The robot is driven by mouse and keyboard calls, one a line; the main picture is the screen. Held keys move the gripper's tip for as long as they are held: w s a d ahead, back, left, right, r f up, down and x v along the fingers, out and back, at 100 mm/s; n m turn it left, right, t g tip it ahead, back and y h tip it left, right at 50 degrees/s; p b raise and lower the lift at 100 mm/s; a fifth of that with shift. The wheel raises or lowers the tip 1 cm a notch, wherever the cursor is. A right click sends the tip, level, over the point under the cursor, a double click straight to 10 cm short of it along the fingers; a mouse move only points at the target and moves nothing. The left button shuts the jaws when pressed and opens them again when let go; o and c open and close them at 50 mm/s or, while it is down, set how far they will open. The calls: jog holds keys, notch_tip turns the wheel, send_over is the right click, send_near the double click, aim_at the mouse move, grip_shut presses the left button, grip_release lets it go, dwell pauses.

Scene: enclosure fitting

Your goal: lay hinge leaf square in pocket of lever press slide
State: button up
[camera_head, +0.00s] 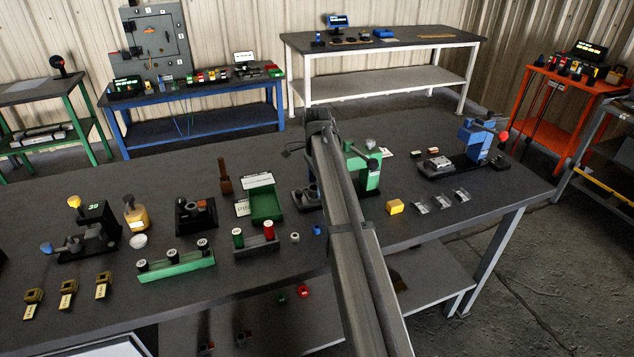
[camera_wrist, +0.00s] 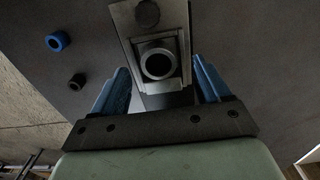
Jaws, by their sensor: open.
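Several small silvery pieces that look like hinge leaves, one of them a hinge leaf (camera_head: 443,202), lie in a row near the right front of the bench. A blue lever press (camera_head: 474,142) with a red knob stands behind them, and its slide (camera_head: 437,164) carries a pale metal part. The pocket is too small to make out. My gripper (camera_wrist: 160,75) is open in the wrist view, its blue fingers apart. Between them shows a grey metal fixture (camera_wrist: 122,18) with a dark round ring (camera_wrist: 158,63); I see nothing held. In the head view my arm hides the gripper.
A green press (camera_head: 370,172) stands right beside my arm. A green box (camera_head: 265,204) and a green rack (camera_head: 176,266) stand further left. A blue ring (camera_wrist: 58,41) and a black ring (camera_wrist: 77,81) lie on the bench.

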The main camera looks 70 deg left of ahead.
notch_tip(320, 180, up, 14)
dwell(0.8)
jog(key=shift+f, duration=0.1)
dwell(0.3)
